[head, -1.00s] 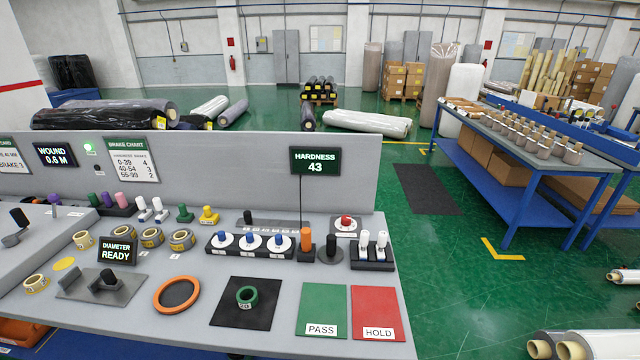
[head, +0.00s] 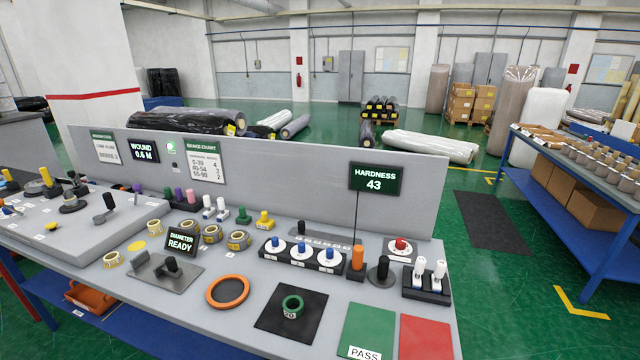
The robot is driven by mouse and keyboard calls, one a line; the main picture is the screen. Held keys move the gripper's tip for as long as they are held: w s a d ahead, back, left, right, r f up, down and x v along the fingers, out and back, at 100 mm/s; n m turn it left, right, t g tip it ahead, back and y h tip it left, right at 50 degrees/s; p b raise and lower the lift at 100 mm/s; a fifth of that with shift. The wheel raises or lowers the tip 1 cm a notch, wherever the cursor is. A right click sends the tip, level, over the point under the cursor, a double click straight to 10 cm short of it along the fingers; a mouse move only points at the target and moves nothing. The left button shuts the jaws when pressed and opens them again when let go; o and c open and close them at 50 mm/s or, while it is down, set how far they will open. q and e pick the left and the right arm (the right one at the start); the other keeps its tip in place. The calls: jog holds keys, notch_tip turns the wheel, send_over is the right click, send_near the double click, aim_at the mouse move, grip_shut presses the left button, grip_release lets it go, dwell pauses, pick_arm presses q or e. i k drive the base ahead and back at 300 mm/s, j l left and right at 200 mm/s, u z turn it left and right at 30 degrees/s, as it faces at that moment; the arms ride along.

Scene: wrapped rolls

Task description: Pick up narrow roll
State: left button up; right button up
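I cannot tell by width which one is the narrow roll. Neither of my grippers shows in the head view.
A diameter display (head: 181,242) stands behind a grey plate with a black knob (head: 172,264). An orange ring (head: 228,290) lies between that plate and the black mat. Green PASS (head: 370,330) and red (head: 426,337) pads are at the front right. An upright panel (head: 290,190) bounds the back.

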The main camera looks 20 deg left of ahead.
aim_at(212, 233)
jog(key=u, duration=1.35)
jog(key=i+j+z, duration=0.3)
jog(key=j+z, duration=0.2)
jog(key=i+j+z, duration=0.2)
jog(key=j+z, duration=0.25)
jog(key=j, duration=0.2)
jog(key=i+j+z, duration=0.1)
jog(key=j+z, duration=0.4)
jog(key=j, duration=0.2)
jog(key=j+z, duration=0.5)
jog(key=j, duration=0.2)
jog(key=k+j+z, duration=0.2)
jog(key=j+z, duration=0.3)
jog(key=j, duration=0.15)
jog(key=k+j+z, duration=0.25)
jog(key=j+z, duration=0.2)
jog(key=j, duration=0.15)
